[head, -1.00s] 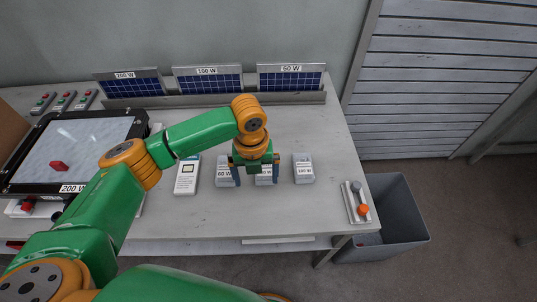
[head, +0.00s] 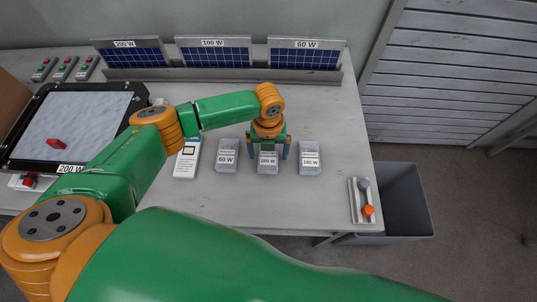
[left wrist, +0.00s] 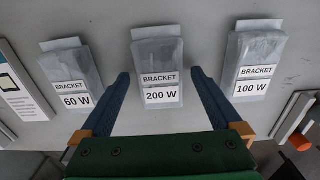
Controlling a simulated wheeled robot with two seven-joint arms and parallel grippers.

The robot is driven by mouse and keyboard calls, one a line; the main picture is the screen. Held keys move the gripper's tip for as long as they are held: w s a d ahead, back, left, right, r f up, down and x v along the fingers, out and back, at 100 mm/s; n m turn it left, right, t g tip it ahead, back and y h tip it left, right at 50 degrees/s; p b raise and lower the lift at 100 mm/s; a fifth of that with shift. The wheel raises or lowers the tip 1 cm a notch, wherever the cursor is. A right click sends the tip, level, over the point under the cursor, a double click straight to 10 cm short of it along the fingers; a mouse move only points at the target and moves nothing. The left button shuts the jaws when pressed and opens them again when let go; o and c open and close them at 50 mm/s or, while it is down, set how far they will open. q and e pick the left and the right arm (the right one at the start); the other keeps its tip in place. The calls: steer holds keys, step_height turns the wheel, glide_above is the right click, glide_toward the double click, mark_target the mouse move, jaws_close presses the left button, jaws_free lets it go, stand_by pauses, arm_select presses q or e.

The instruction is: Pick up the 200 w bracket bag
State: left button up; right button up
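The 200 W bracket bag (head: 267,163) is a grey clear bag with a white label, lying on the table between two like bags. In the left wrist view the 200 W bag (left wrist: 158,55) lies ahead of and between my left gripper's fingers. My left gripper (head: 281,152) is open above it, its blue fingertips apart; they also show in the left wrist view (left wrist: 160,78). No contact with the bag is visible. The 60 W bag (head: 227,158) is to the left and the 100 W bag (head: 310,160) to the right. My right gripper is not in view.
A white device with a screen (head: 187,158) lies left of the bags. A small tray with an orange knob (head: 362,201) sits near the right table edge, beside a grey bin (head: 405,200). Solar panels (head: 213,53) stand at the back. A framed 200 W panel (head: 75,125) lies left.

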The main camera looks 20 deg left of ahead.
arm_select(q)
steer(key=shift+s, duration=0.1)
steer(key=c, duration=1.4)
steer(key=shift+o, duration=0.2)
steer(key=shift+r, duration=0.15)
